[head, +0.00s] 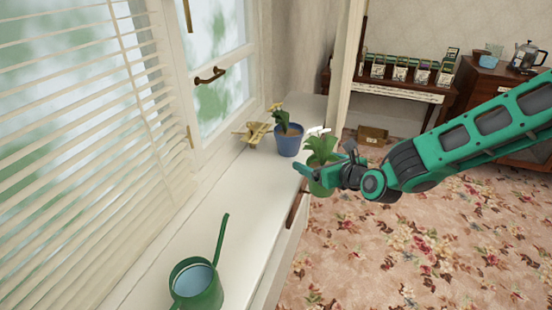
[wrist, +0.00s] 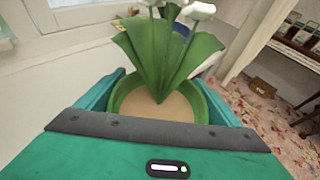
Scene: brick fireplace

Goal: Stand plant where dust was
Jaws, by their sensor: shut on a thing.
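A plant with broad green leaves and white flowers in a green pot (head: 320,185) is held in my gripper (head: 308,174). The pot is in the air at the sill's right edge, over or just past it; I cannot tell which. In the wrist view the green pot (wrist: 205,108) sits between the two fingers, its leaves (wrist: 165,50) rising upright. A second plant in a blue pot (head: 288,143) stands on the white windowsill (head: 215,195), just beyond the held plant. I cannot make out any dust on the sill.
A green watering can (head: 197,284) stands at the sill's near end. A tan object (head: 253,132), perhaps a model plane, lies left of the blue pot. The sill between them is clear. A wooden desk and cabinet stand behind, right.

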